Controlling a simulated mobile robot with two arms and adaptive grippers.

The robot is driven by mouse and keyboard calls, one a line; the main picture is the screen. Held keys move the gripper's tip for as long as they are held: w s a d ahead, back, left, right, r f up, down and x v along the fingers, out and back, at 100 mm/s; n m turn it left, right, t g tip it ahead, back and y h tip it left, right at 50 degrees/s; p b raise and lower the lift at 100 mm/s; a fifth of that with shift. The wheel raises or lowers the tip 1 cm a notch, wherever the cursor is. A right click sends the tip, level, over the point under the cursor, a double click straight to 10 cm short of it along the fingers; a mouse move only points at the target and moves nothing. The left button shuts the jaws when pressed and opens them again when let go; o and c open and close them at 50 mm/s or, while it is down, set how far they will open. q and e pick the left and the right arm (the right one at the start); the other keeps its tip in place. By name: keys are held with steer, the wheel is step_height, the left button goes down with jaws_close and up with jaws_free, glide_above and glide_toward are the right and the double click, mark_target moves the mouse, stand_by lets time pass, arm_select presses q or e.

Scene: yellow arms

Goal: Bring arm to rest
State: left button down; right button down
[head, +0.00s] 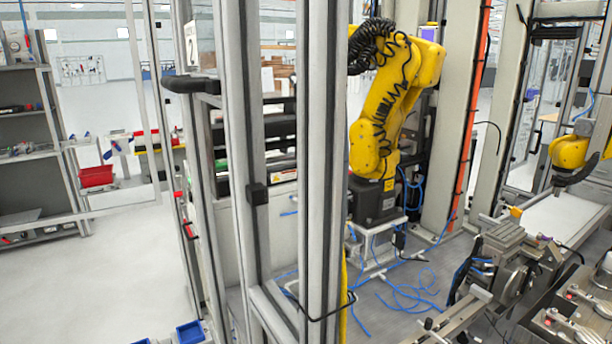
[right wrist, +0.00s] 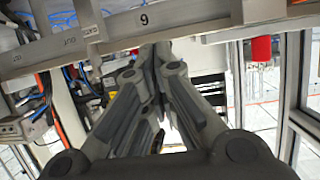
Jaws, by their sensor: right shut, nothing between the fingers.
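My right gripper (right wrist: 158,58) fills the middle of the right wrist view. Its grey fingers lean inward and meet at the tips. It is shut and empty. Its tips lie in front of a pale beam marked 9 (right wrist: 160,22); I cannot tell whether they touch it. Neither of my arms shows in the head view, and my left gripper is in no view.
In the head view, metal posts (head: 325,150) stand close in front. Behind them stand a yellow robot arm (head: 395,95) and a machine fixture (head: 505,260). Pale floor (head: 110,265) there is mostly clear.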

steer(key=s+a+f+g+h, duration=0.1)
steer(key=s+a+f, duration=0.1)
steer(key=s, duration=0.1)
steer(key=s+a+f+g+h, duration=0.1)
steer(key=s+a+f, duration=0.1)
steer(key=s+f, duration=0.1)
steer(key=s+a+f+m+g+h, duration=0.1)
steer(key=s+a+f, duration=0.2)
steer(key=shift+s, duration=0.2)
steer(key=s+a+f+m+g+h, duration=0.1)
steer(key=s+f+m+g+h, duration=0.15)
steer(key=s+g, duration=0.75)
steer(key=s+f+t+b, duration=0.1)
steer(key=s+f+b, duration=0.1)
steer(key=f, duration=1.2)
steer(key=s+f+t+b, duration=0.1)
steer(key=s+f+t, duration=0.15)
steer(key=f, duration=1.15)
steer(key=s+d+f+g+b, duration=0.2)
steer(key=s+f, duration=1.5)
steer(key=f, duration=0.2)
steer(key=shift+s+d+n+h+b, duration=0.25)
steer(key=shift+d+n+h+b, duration=0.1)
steer(key=shift+d+h, duration=0.1)
